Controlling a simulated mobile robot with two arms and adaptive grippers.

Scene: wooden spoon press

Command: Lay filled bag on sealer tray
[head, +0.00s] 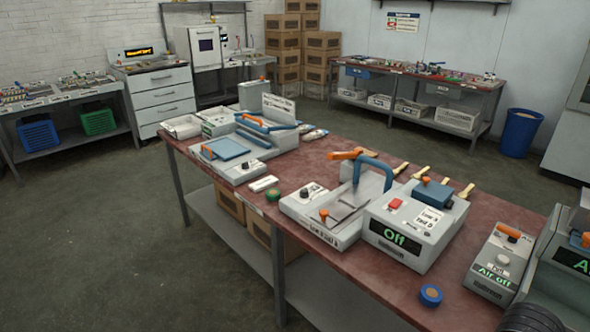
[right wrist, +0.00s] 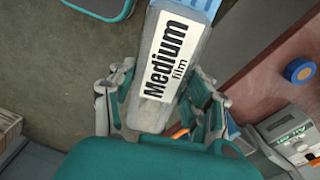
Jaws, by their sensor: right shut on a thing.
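In the right wrist view, my right gripper (right wrist: 160,85) is shut on a long pale bag (right wrist: 152,114) with a blue end and a white label reading "Medium film". Its fingers lie on both sides of the bag, which is held above the floor beside the red bench. In the head view, a grey machine with a flat blue plate (head: 225,148) and an upright sign stands on the bench's left part; the sign is too small to read, and I cannot tell if this plate is the sealer tray. Neither gripper shows in the head view.
The red-topped bench (head: 285,172) also bears a machine reading "Off" (head: 416,222) with a blue handle, a blue tape roll (head: 431,295) and an "Air off" unit (head: 495,263). A blue bin (head: 521,133) stands at the back right. The floor at left is clear.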

